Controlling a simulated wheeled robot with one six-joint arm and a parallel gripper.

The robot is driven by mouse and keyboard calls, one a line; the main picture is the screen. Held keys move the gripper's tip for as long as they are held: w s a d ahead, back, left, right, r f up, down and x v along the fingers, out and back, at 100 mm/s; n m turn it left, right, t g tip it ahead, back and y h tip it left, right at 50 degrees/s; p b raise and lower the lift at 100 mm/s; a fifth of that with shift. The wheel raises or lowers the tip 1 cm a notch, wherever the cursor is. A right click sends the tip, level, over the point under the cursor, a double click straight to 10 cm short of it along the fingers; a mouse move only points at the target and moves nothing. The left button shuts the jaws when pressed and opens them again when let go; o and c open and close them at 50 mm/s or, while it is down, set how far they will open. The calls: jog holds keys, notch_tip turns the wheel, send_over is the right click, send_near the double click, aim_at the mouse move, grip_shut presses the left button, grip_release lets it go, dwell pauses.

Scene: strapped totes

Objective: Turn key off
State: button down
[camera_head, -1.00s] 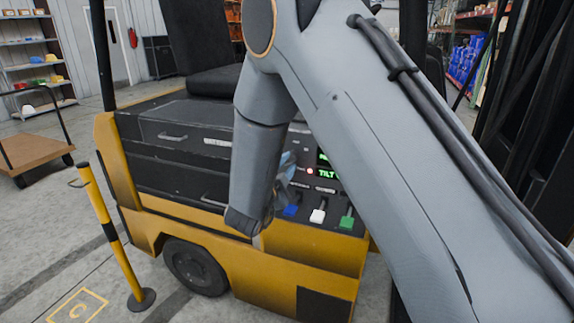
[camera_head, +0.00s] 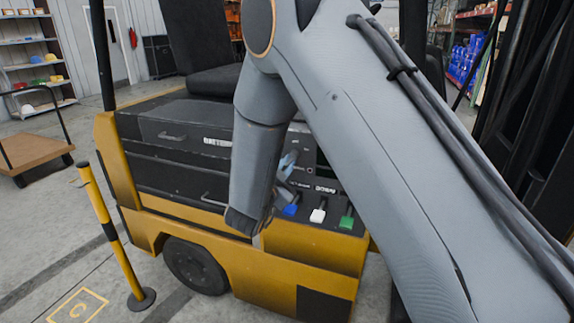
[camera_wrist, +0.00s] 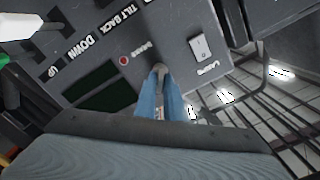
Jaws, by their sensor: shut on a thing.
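The key (camera_wrist: 158,68) is a small greyish piece at the dark control panel (camera_wrist: 185,75), mostly hidden between my fingertips in the wrist view. My gripper (camera_wrist: 160,78) has two blue fingers and is shut on the key. In the head view my gripper (camera_head: 286,165) is at the panel of the yellow forklift (camera_head: 300,264), partly hidden by my arm. The two panel displays (camera_wrist: 90,82) are dark. A red round indicator (camera_wrist: 124,60) sits left of the fingers and looks dull.
A white rocker switch (camera_wrist: 201,47) sits right of the fingers. Blue (camera_head: 291,210), white (camera_head: 318,215) and green (camera_head: 347,221) levers stand below the panel. A yellow-black post (camera_head: 110,235) stands left of the forklift.

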jog(key=shift+f+n+p, duration=0.1)
jog(key=shift+n+p, duration=0.6)
jog(key=shift+n, duration=3.1)
jog(key=c, duration=1.9)
grip_release()
jog(key=shift+s, duration=0.1)
jog(key=b+v, duration=0.2)
jog(key=v, duration=0.5)
jog(key=shift+s+a, duration=0.1)
jog(key=shift+s, duration=0.2)
